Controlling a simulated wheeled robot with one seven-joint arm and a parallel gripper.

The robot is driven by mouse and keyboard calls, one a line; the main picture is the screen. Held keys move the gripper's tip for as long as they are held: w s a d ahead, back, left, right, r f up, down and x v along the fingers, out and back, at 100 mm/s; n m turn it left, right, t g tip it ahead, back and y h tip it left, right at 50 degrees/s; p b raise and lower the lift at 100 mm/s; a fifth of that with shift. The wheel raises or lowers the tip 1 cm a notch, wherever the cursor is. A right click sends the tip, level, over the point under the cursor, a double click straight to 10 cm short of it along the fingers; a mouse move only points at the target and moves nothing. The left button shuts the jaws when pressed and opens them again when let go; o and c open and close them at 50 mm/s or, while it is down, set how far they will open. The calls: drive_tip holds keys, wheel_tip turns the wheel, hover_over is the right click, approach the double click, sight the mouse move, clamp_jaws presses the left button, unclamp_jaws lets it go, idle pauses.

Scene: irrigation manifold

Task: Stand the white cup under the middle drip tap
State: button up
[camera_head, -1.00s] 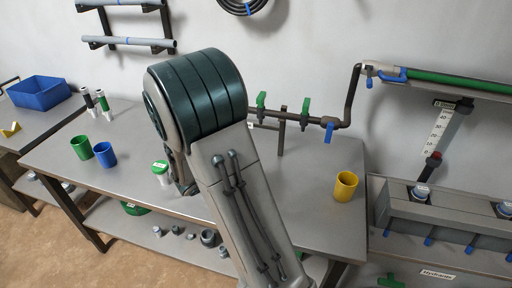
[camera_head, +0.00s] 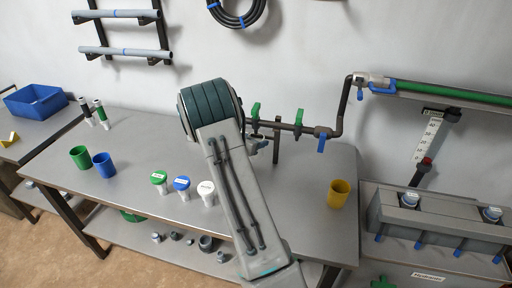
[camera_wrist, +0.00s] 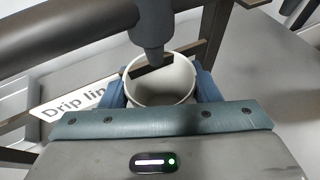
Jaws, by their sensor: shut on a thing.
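The white cup (camera_wrist: 160,88) is between the two blue-grey fingers of my gripper (camera_wrist: 160,84), shut on it, in the wrist view. Its mouth faces up, and a dark tap nozzle (camera_wrist: 152,35) comes down over its opening. I cannot tell whether the cup's base touches the table. In the head view my arm hides the cup, close to the drip pipe. That pipe carries a left green tap handle (camera_head: 255,111), another green tap handle (camera_head: 299,117) and a blue handle (camera_head: 321,144). Which tap the nozzle belongs to is unclear.
A post (camera_head: 277,140) supports the pipe, and a "Drip line" sign (camera_wrist: 75,101) is beside the cup. Green-, blue- and white-lidded pots (camera_head: 182,186) stand left of my arm. A yellow cup (camera_head: 339,193) is at right; green and blue cups (camera_head: 103,165) are at left.

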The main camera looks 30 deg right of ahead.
wheel_tip(320, 180, down, 4)
drive_tip(key=shift+r+p, duration=0.25)
drive_tip(key=shift+p, duration=0.1)
drive_tip(key=shift+w+d+f+p, duration=0.2)
drive_tip(key=shift+f+p, duration=0.1)
drive_tip(key=shift+f, duration=0.15)
drive_tip(key=shift+f+b, duration=0.3)
drive_tip(key=shift+b, duration=0.05)
drive_tip(key=o, duration=1)
drive_tip(key=shift+r, duration=0.1)
drive_tip(key=shift+o, duration=0.2)
drive_tip(key=shift+s, duration=0.1)
drive_tip(key=shift+r, duration=0.1)
